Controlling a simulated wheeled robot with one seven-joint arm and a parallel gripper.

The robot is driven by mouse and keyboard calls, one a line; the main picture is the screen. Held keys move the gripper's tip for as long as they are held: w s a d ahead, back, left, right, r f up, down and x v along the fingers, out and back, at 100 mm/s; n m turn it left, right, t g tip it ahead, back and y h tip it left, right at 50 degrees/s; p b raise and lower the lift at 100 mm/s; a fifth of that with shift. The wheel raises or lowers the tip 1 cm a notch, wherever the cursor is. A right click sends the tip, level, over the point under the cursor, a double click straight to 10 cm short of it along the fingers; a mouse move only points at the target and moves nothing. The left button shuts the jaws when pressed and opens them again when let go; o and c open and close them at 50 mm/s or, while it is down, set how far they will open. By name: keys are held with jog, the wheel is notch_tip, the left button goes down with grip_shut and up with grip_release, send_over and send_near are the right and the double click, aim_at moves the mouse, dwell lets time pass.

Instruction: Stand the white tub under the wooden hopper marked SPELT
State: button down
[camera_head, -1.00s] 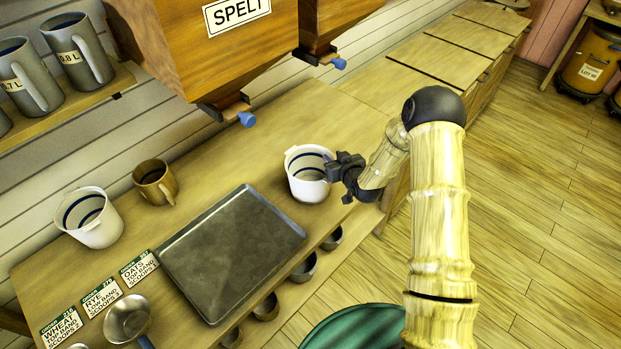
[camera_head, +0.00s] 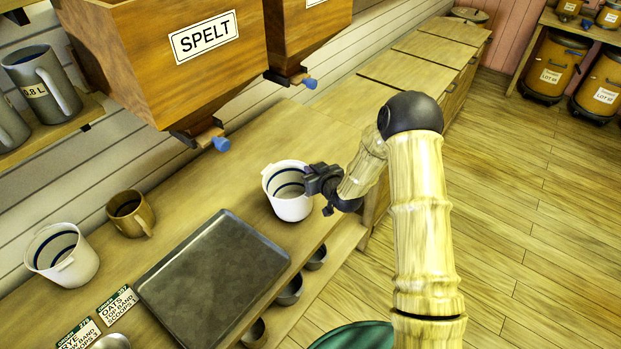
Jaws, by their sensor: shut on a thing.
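A white tub (camera_head: 289,203) with dark bands inside stands upright at the bench's front edge, right of the tray; whether its base touches the bench is unclear. My gripper (camera_head: 314,182) is shut on its right side wall, and the fingertips are partly hidden. The wooden hopper marked SPELT (camera_head: 160,65) hangs above the bench at upper left. Its spout (camera_head: 205,136) with a blue knob is left of and behind the held tub. A second white tub (camera_head: 72,268) stands on the bench at far left, apart from my gripper.
A dark metal tray (camera_head: 215,275) lies in front of the spout. A brown mug (camera_head: 131,213) stands left of it. Another hopper (camera_head: 300,35) hangs to the right. Metal bowls (camera_head: 290,290) sit below the front edge. The bench (camera_head: 225,185) under the SPELT spout looks clear.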

notch_tip(320, 180, up, 7)
jog(key=shift+r+b, duration=0.15)
jog(key=shift+b, duration=0.5)
jog(key=s+d+f+m+h, duration=0.1)
jog(key=s+d+m+h, duration=0.1)
jog(key=d, duration=0.5)
jog(key=s+d+f+m+t+h, duration=0.1)
jog(key=s+d+f+m+h, duration=0.1)
jog(key=s+d, duration=0.3)
jog(key=shift+s+d+m+t+h, duration=0.35)
jog(key=shift+d+m+h, duration=0.25)
jog(key=shift+d+h, duration=0.4)
